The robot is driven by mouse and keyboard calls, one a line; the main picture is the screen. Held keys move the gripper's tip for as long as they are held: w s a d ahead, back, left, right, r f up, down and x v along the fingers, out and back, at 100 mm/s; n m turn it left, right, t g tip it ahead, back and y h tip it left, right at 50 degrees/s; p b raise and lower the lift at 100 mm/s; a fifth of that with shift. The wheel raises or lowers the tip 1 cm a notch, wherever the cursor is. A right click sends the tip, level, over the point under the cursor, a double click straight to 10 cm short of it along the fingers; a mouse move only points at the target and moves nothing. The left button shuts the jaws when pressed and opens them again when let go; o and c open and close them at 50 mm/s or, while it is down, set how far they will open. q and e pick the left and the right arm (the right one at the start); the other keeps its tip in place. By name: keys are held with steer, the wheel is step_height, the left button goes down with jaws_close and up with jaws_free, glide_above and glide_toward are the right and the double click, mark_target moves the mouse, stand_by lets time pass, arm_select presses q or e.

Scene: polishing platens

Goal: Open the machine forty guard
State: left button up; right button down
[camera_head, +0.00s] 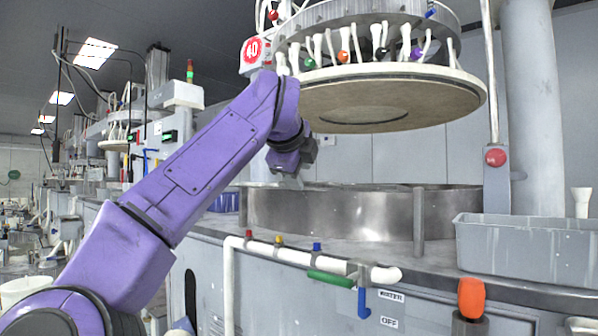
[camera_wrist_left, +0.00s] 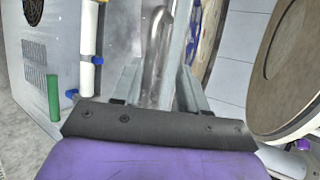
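Machine forty carries a round red "40" sign (camera_head: 252,50) beside its raised upper platen (camera_head: 385,95). Below it a curved shiny metal guard wall (camera_head: 340,212) stands around the front of the machine's lower basin. My left gripper (camera_head: 290,180) is at the upper left rim of this wall, under the platen. In the left wrist view, the two grey fingers of the gripper (camera_wrist_left: 158,78) stand apart. A bent metal bar (camera_wrist_left: 155,40) shows between or just beyond them; I cannot tell whether they touch it. My right gripper is not in view.
A white pipe (camera_head: 290,254) with coloured valves and a green handle (camera_head: 330,278) runs along the front. A grey bin (camera_head: 530,248) stands on the right ledge. An orange knob (camera_head: 471,298) sticks up in front.

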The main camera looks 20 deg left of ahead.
arm_select(q)
steer(key=shift+s+r, duration=0.1)
steer(key=v, duration=1)
steer(key=shift+s, duration=0.15)
